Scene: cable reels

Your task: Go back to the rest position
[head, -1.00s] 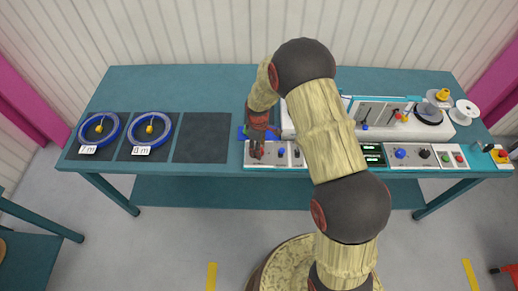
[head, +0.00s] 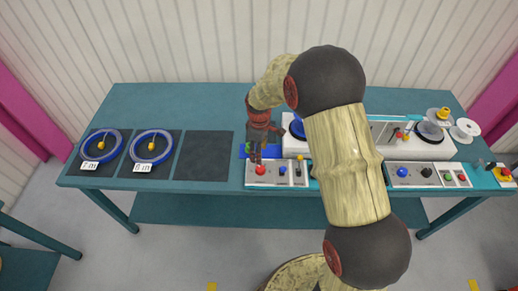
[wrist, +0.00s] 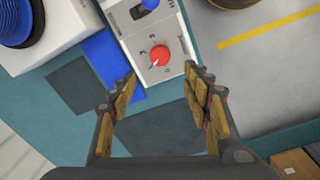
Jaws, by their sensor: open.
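My gripper (head: 256,157) is open and empty, pointing down above the front left end of the control panel. In the wrist view its fingers (wrist: 163,82) are spread wide, with nothing between them. The grey panel with a red knob (wrist: 160,55) lies beyond the fingertips. The red knob also shows in the head view (head: 260,170), just in front of the gripper. My arm hides part of the machine and panel behind it.
The teal table (head: 160,100) holds two blue cable coils (head: 100,145) (head: 150,147) on dark mats at the left. The third mat (head: 205,155) is empty. A white machine (head: 290,145) with reels stands at the right. A white spool (head: 466,130) sits at the back right.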

